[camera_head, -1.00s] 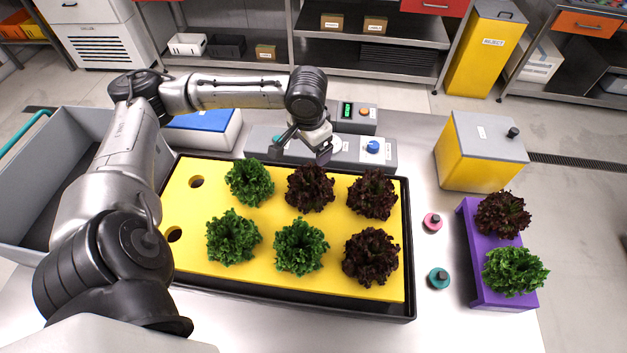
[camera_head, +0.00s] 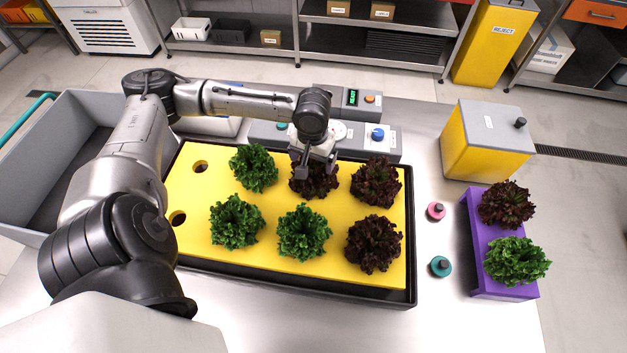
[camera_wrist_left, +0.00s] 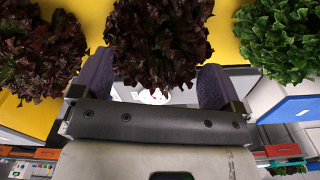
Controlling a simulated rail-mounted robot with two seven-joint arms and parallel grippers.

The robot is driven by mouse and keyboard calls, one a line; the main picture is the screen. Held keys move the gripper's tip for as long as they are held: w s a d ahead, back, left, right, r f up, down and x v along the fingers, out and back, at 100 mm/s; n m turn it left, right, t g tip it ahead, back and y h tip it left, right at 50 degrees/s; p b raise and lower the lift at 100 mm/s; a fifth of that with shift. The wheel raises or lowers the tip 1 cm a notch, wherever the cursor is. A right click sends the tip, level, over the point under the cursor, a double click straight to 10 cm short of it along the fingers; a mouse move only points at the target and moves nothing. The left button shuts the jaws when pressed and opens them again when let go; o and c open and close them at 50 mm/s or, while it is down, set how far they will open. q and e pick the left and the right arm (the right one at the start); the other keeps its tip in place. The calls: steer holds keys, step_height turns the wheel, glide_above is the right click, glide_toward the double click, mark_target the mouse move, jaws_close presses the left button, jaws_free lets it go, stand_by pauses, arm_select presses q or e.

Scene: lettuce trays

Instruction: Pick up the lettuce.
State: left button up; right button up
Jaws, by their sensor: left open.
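My left gripper (camera_head: 316,165) is open over the back middle of the yellow board (camera_head: 190,222). A dark red lettuce (camera_head: 318,182) stands there, partly hidden by the gripper. In the left wrist view this red lettuce (camera_wrist_left: 160,40) lies ahead of and between the two open fingers; I cannot tell whether they touch it. Two more red lettuces (camera_head: 375,183) (camera_head: 373,243) stand at the board's right end. Green lettuces (camera_head: 253,167) (camera_head: 236,221) (camera_head: 303,232) stand left of and in front of the gripper. My right gripper is not in view.
A purple block (camera_head: 484,228) at the right holds a red lettuce (camera_head: 506,204) and a green lettuce (camera_head: 516,261). A grey-topped yellow box (camera_head: 470,150) stands behind it. A control panel (camera_head: 378,147) lies behind the board. A grey bin (camera_head: 45,205) is at the left.

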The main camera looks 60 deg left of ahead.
mark_target(313, 167)
arm_select(q)
steer(key=shift+s+d+f, duration=0.1)
steer(key=shift+d+f, duration=0.05)
steer(key=shift+f, duration=1.3)
steer(key=shift+d+f, duration=0.1)
steer(key=shift+f, duration=1.3)
steer(key=shift+p, duration=0.3)
steer(key=c, duration=1)
steer(key=shift+c, duration=0.2)
steer(key=shift+r, duration=0.15)
